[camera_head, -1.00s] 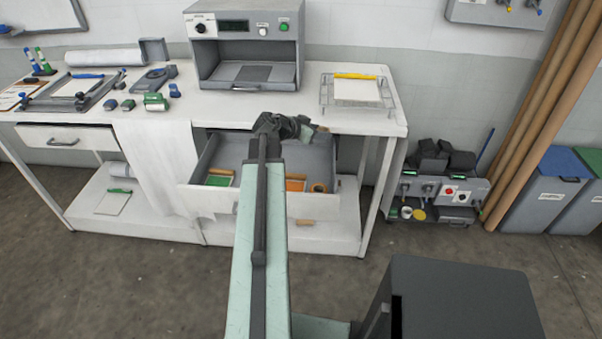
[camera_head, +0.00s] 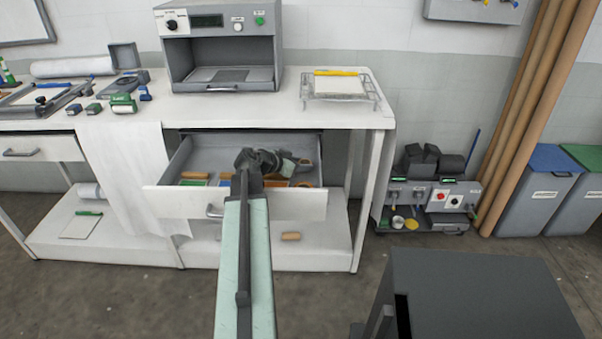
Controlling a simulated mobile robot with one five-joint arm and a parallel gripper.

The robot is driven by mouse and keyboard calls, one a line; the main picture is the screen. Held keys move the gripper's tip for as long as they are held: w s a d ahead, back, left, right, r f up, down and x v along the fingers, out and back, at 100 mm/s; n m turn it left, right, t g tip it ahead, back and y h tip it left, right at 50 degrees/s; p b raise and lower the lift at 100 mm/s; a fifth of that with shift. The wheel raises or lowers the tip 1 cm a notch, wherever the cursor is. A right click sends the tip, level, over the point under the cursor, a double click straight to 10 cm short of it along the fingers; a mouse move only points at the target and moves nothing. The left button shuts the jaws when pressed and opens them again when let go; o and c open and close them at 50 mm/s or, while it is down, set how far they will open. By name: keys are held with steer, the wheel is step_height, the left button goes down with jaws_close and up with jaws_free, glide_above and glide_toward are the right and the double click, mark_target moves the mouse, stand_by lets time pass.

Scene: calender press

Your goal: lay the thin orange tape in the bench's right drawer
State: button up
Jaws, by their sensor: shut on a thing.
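The bench's right drawer (camera_head: 172,203) is pulled open below the bench top. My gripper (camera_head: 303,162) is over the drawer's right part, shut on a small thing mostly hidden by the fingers. Only a tan edge of it shows at the tips, so I cannot tell for sure that it is the thin orange tape. Inside the drawer, an orange-brown ring-shaped roll (camera_head: 304,184) lies at the right, below my gripper. An orange flat item (camera_head: 275,184) lies left of it, partly hidden by my arm. Green-and-orange items (camera_head: 193,179) lie in the left part.
The bench top (camera_head: 230,112) holds a grey press (camera_head: 222,50) and a wire rack (camera_head: 340,90). A white sheet (camera_head: 122,170) hangs at the drawer's left. A tan roll (camera_head: 290,236) lies on the lower shelf. A dark box (camera_head: 470,290) stands at front right.

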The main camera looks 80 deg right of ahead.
steer(key=shift+f, duration=0.1)
steer(key=o, duration=1.3)
steer(key=shift+r, duration=0.45)
steer(key=p+v, duration=0.5)
steer(key=v, duration=0.6)
steer(key=shift+s+p, duration=0.1)
steer(key=shift+p, duration=0.25)
steer(key=shift+w+a, duration=0.3)
steer(key=shift+a, duration=0.05)
